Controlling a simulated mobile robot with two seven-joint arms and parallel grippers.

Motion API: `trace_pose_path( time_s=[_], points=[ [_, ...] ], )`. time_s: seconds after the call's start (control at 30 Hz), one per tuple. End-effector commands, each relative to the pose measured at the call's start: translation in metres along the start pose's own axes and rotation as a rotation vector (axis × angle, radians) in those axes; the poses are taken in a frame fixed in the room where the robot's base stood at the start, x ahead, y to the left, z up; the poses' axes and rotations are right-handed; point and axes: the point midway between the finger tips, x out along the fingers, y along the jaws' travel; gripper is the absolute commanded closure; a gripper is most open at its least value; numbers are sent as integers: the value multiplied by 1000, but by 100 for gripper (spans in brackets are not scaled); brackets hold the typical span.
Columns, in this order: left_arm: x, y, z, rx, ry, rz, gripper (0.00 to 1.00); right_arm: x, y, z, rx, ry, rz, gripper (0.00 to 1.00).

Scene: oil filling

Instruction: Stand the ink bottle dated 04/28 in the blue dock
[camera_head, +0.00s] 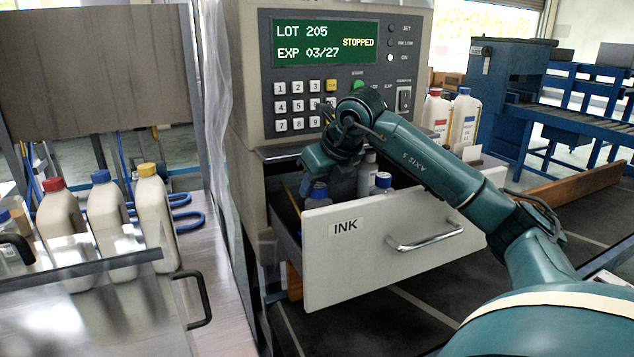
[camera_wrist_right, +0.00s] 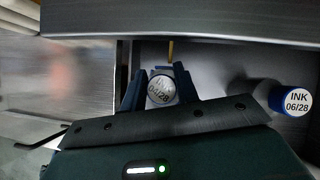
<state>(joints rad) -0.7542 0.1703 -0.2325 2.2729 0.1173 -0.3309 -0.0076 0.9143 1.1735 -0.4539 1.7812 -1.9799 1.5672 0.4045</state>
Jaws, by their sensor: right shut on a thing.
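My right gripper (camera_head: 318,182) reaches down into the open ink drawer. The right wrist view shows its fingers (camera_wrist_right: 160,88) closed around a round-topped ink bottle (camera_wrist_right: 160,92). Its label reads INK and ends in /28; the month is hard to read. In the head view, a blue-topped bottle (camera_head: 318,197) shows just below the gripper. Another ink bottle (camera_wrist_right: 300,101), blue with a white top marked INK 06/28, stands apart to the right. A blue-and-white bottle top (camera_head: 383,181) also shows behind the drawer front in the head view. I cannot make out a blue dock. My left gripper is out of view.
The drawer front (camera_head: 350,262), labelled INK, has a metal handle (camera_head: 425,240). Above it is a machine panel (camera_head: 325,45) reading STOPPED. Several capped jugs (camera_head: 108,215) stand at the left near a clear-topped tray. Two more jugs (camera_head: 464,120) stand behind my right arm.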

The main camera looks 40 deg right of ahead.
Motion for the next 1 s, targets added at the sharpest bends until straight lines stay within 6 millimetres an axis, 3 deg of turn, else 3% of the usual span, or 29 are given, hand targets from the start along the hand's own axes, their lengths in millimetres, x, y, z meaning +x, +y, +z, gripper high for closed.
trace_pose_path(
  time_s=[0.87,0.9,1.0],
  points=[
    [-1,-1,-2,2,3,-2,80,1,0,-1,0,-1,0,100],
    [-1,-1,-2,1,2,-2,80,1,0,-1,0,-1,0,67],
    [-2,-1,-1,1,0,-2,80,1,0,-1,0,-1,0,59]
  ],
)
